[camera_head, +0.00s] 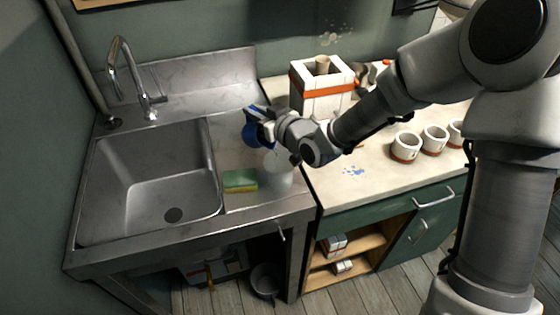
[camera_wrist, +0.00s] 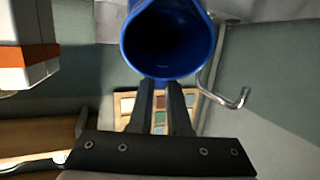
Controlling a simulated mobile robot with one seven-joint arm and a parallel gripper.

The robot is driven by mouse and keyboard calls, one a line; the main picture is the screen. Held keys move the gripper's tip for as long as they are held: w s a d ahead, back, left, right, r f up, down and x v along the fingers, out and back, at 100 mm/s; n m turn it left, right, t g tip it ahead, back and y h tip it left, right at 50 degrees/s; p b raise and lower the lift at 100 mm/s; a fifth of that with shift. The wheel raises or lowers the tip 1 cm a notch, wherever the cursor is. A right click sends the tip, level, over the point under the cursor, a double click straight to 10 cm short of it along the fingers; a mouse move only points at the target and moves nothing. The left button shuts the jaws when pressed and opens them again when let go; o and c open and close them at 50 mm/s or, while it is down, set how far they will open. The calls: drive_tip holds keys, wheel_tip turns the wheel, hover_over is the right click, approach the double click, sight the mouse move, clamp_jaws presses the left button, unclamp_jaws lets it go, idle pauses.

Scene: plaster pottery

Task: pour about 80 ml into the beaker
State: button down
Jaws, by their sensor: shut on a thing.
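A blue jug (camera_head: 254,136) is held over the steel drainboard by my gripper (camera_head: 264,118), which is shut on it. In the wrist view the jug's round mouth (camera_wrist: 165,38) shows just beyond my closed fingers (camera_wrist: 163,90). Its inside is dark, and I cannot tell how much liquid is in it. A pale, translucent beaker (camera_head: 278,172) stands on the drainboard just below and to the right of the jug. My arm partly covers its top. No stream of liquid shows, and the beaker's fill level cannot be read.
A green and yellow sponge (camera_head: 240,181) lies left of the beaker, near the sink basin (camera_head: 160,195). A white plaster mould with an orange band (camera_head: 322,88) stands behind my forearm. Several cups (camera_head: 406,147) stand on the counter at right. The tap (camera_head: 125,75) is at back left.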

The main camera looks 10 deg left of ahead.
drive_tip(key=shift+s+d+r+t+y+b, duration=0.35)
drive_tip(key=shift+t+y+b, duration=0.2)
drive_tip(key=shift+b, duration=0.35)
idle(0.7)
drive_tip(key=shift+s+d+r+t+y+b, duration=0.15)
drive_tip(key=shift+d+r+t+y, duration=0.1)
drive_tip(key=shift+r, duration=0.2)
drive_tip(key=shift+s+d+r+t+y+b, duration=0.1)
drive_tip(key=shift+r+t+y+b, duration=0.1)
drive_tip(key=shift+r, duration=0.25)
